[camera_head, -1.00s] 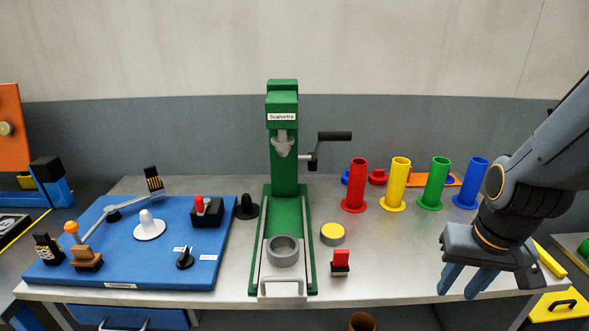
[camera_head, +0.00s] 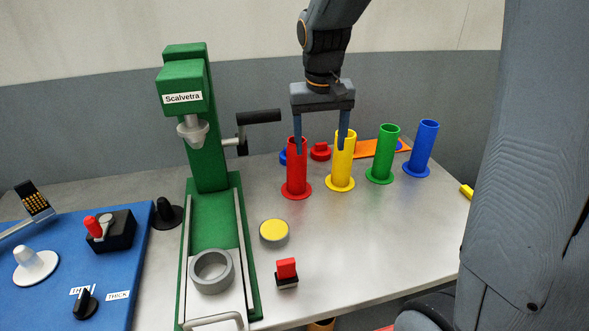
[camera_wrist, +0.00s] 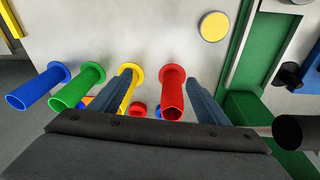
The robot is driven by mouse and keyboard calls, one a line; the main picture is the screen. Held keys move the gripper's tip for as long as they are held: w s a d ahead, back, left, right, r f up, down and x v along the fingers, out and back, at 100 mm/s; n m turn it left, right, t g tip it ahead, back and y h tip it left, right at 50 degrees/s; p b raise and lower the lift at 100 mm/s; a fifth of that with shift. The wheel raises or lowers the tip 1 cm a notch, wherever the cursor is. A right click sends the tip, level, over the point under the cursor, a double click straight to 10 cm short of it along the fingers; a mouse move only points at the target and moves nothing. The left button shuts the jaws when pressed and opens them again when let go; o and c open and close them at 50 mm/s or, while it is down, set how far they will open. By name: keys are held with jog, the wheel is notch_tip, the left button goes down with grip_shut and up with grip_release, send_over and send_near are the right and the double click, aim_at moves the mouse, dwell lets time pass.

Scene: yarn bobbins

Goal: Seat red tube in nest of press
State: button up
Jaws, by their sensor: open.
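The red tube (camera_head: 296,172) stands upright on its flange on the metal table, left of the yellow tube. The press (camera_head: 208,130) is green, with a crank at its side. Its nest, a grey ring (camera_head: 212,272), sits empty on the slide at the front. My gripper (camera_head: 321,146) is open and points down, with its fingers in front of or near the red and yellow tubes' tops. In the wrist view the red tube (camera_wrist: 172,95) lies between the two fingers, nearer the right one, and the left finger overlaps the yellow tube (camera_wrist: 128,92). Contact cannot be told.
Yellow (camera_head: 341,165), green (camera_head: 382,155) and blue (camera_head: 421,150) tubes stand in a row to the right. A yellow-topped disc (camera_head: 274,230) and a red-topped block (camera_head: 287,272) sit beside the press. Red caps (camera_head: 320,151) lie behind the tubes. A blue board (camera_head: 125,262) is at left.

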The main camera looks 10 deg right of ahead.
jog(key=n+g+y, duration=0.1)
jog(key=n+g, duration=0.1)
send_near(297, 166)
jog(key=w, duration=0.2)
jog(key=shift+w+d+f+p, duration=0.15)
jog(key=shift+f+p, duration=0.45)
jog(key=shift+f, duration=0.75)
jog(key=shift+w+d+f+p, duration=0.15)
jog(key=shift+f+p, duration=0.5)
jog(key=shift+f, duration=0.7)
jog(key=shift+w+d+f+p, duration=0.1)
jog(key=shift+f+p, duration=0.5)
jog(key=shift+f, duration=0.75)
jog(key=c, duration=1.1)
